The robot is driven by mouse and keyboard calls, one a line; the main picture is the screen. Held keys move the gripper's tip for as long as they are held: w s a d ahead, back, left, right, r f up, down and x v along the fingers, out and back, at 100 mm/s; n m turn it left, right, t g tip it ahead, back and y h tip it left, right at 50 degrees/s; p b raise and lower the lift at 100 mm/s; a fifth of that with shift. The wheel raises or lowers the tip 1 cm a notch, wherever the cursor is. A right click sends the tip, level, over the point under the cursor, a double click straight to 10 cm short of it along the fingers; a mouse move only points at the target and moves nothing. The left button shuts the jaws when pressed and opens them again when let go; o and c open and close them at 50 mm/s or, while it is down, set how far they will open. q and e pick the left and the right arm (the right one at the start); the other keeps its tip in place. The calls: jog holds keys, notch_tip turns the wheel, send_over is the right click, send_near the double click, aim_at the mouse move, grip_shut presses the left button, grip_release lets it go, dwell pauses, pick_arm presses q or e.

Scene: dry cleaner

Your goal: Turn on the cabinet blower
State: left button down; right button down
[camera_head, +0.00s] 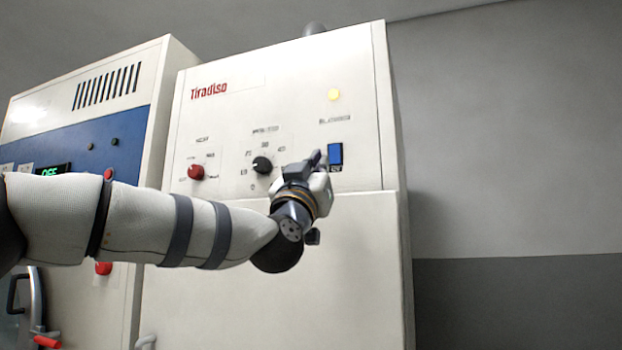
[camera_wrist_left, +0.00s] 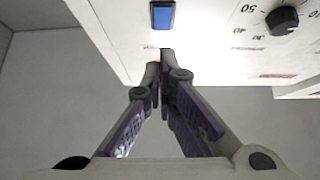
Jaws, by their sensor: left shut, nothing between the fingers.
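The cabinet (camera_head: 270,80) is tall and white, marked "Tiradiso". Its blower switch (camera_head: 335,153) is a blue rocker in a dark frame, under a label that seems to read "BLOWER". A round yellow lamp (camera_head: 334,94) above it looks lit. My left gripper (camera_head: 318,159) is shut and empty, its tips just left of the switch in the head view. In the left wrist view the shut fingertips (camera_wrist_left: 161,68) point toward the panel, with the blue switch (camera_wrist_left: 162,15) just beyond them. I cannot tell whether they touch the panel. My right gripper is not in view.
A red knob (camera_head: 196,172) and a black dial (camera_head: 262,165) sit left of the switch on the same panel. A blue-and-white machine (camera_head: 128,125) with a green display stands at the left. The grey wall (camera_head: 500,140) at the right is bare.

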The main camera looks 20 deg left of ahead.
pick_arm(q)
jog(key=f, duration=0.1)
jog(key=s+f, duration=0.1)
jog(key=f, duration=0.1)
jog(key=s+f, duration=0.1)
jog(key=shift+f, duration=0.35)
